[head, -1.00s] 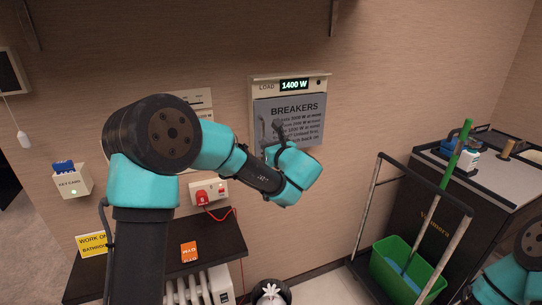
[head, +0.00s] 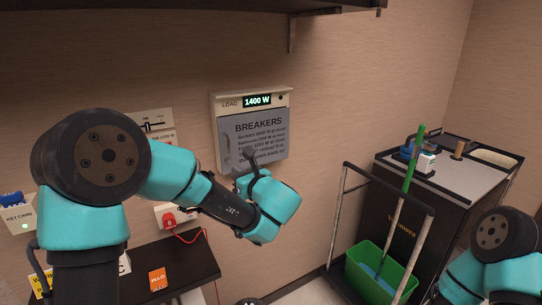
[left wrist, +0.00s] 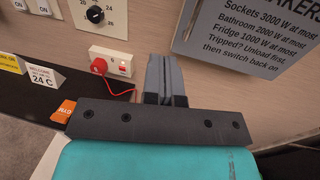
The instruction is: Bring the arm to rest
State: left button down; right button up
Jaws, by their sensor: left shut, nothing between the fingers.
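My left arm reaches across from the left in the head view. Its gripper (head: 248,156) is in front of the lower part of the grey breaker cover (head: 262,140), and contact cannot be told. In the left wrist view its fingers (left wrist: 164,72) are together with nothing between them, pointing at the wall beside a socket plate (left wrist: 110,62) with a red plug (left wrist: 98,66). The breaker box (head: 225,102) above reads 1400 W, and its cover is down. My right arm (head: 490,240) shows at the right edge, and its gripper is out of view.
A dark shelf (head: 195,262) with an orange card (head: 158,279) lies below the left arm. A cart (head: 345,215) with a green bucket (head: 365,275) and a dark cabinet (head: 390,215) stand on the right. A dark overhead shelf (head: 230,10) crosses the top.

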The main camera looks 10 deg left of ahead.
pick_arm(q)
jog(key=s+a+f+n+g+h, duration=0.1)
jog(key=s+f+n+g+h, duration=0.15)
jog(key=f, duration=0.65)
jog(key=s+a+f+n+g+h, duration=0.1)
jog(key=s+f+g+h, duration=0.2)
jog(key=f, duration=0.7)
jog(key=s+a+f+n+g+h, duration=0.15)
jog(key=f+g, duration=0.25)
jog(key=f, duration=0.5)
jog(key=s+d+f+n+h, duration=0.2)
jog(key=s+f+n+h, duration=0.3)
jog(key=s+f+n, duration=0.5)
jog(key=s+d+f+n+h, duration=0.1)
jog(key=s+f+n+h, duration=0.4)
jog(key=s+f+n, duration=0.4)
notch_tip(320, 180, down, 2)
jog(key=n, duration=0.3)
jog(key=shift+s+d+f+n+g+h, duration=0.2)
jog(key=shift+s+d+n+g+h, duration=0.1)
jog(key=shift+s+d+g+h, duration=0.1)
